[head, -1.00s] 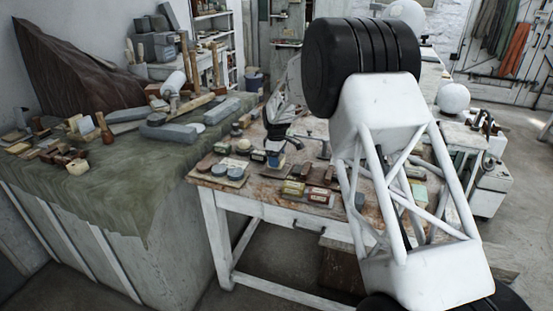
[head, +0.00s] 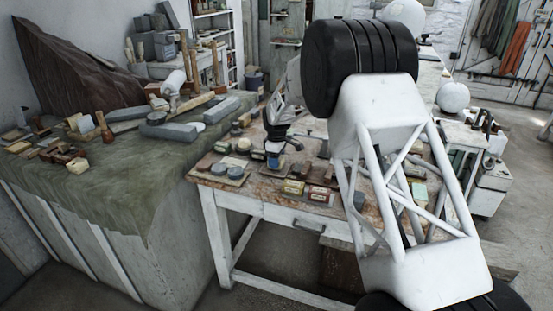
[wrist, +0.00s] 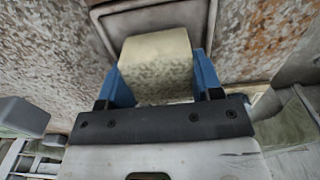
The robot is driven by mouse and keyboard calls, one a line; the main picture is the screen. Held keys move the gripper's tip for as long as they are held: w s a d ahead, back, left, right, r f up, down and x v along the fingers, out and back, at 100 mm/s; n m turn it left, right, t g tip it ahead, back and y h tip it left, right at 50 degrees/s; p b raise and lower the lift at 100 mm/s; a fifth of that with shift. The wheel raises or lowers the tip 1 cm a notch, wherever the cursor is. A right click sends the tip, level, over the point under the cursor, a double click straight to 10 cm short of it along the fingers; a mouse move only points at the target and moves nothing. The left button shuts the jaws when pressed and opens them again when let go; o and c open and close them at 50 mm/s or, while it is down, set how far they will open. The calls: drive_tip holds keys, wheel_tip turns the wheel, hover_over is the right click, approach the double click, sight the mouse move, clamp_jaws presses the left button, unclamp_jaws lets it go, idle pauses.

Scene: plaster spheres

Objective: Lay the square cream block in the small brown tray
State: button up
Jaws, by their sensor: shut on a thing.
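The square cream block (wrist: 156,52) sits between the two blue fingers of my gripper (wrist: 158,75) in the wrist view. The fingers press on its left and right sides. The small brown tray (wrist: 97,18) is behind the block at the top of the wrist view, and the block covers part of it. A gap between block and tray floor cannot be judged. In the head view my gripper (head: 274,164) is low over the worktable, and the block and tray there are too small to tell clearly.
The worktable (head: 262,185) has a worn, stained top. Wooden boards with round grey pieces (head: 235,171) lie left of my gripper. Small boxes (head: 293,187) stand along the front edge. My arm hides much of the table's right side. A green-draped bench (head: 150,190) stands left.

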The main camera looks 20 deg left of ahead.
drive_tip(key=shift+f, duration=0.4)
drive_tip(key=o, duration=1.2)
drive_tip(key=shift+r, duration=0.1)
drive_tip(key=shift+r, duration=1.85)
drive_tip(key=shift+r, duration=0.1)
